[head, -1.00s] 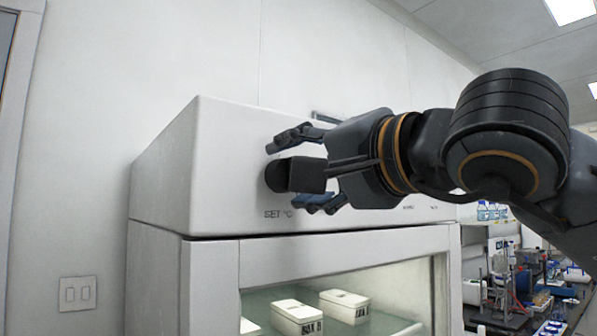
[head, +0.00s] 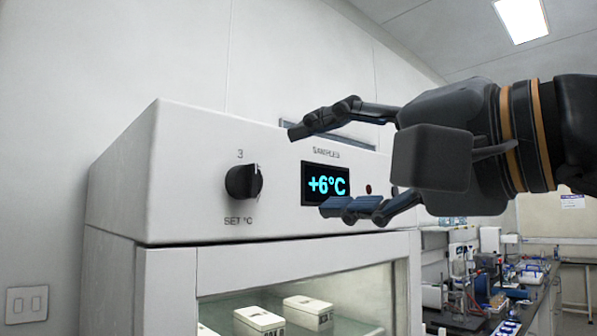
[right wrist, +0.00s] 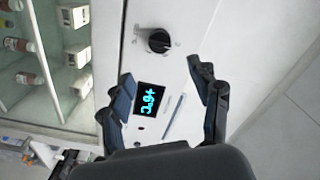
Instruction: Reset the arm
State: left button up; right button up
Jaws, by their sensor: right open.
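My right gripper (head: 325,165) is open and empty in the head view, in front of the upper panel of a white cabinet (head: 180,170). It also shows in the right wrist view (right wrist: 165,90), with its fingers spread. A black knob (head: 243,182) marked "SET °C" is on the panel, left of the fingers and apart from them; it also shows in the right wrist view (right wrist: 159,41). A display (head: 326,184) reading "+6°C" is seen between the fingers, under the word "SAMPLES"; it shows in the right wrist view too (right wrist: 150,99). My left gripper is not in view.
Below the panel is a glass front (head: 350,290) with white boxes inside, one of them a lidded box (head: 259,320). A lab bench (head: 490,300) with several items stands behind at the right. A wall switch (head: 27,304) is at the left.

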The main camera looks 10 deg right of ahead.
jog(key=shift+s+d, duration=0.2)
jog(key=shift+s, duration=0.15)
